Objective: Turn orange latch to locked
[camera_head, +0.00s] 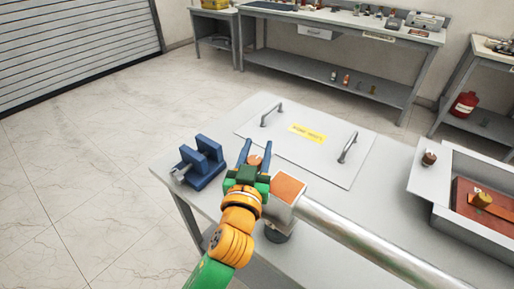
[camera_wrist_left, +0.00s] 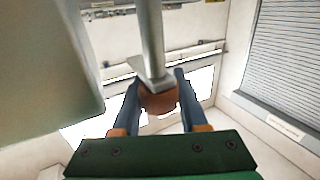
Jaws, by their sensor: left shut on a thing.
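My left gripper (camera_head: 256,157) comes in from the lower left over the near part of the workbench. Its blue fingers are shut on a rounded orange-brown knob (camera_head: 254,160). In the left wrist view the knob (camera_wrist_left: 159,98) sits between the fingertips, at the end of a grey metal bar (camera_wrist_left: 151,45). I take this knob to be the end of the orange latch; its lock marks do not show. Just right of the gripper is a pale block with an orange top face (camera_head: 288,188), at the end of a thick silver tube (camera_head: 360,240). My right gripper is out of view.
A blue vise (camera_head: 203,163) stands left of the gripper at the bench edge. A white panel with two handles and a yellow label (camera_head: 307,133) lies behind it. An open grey box (camera_head: 487,160) stands at the right. Floor on the left is clear.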

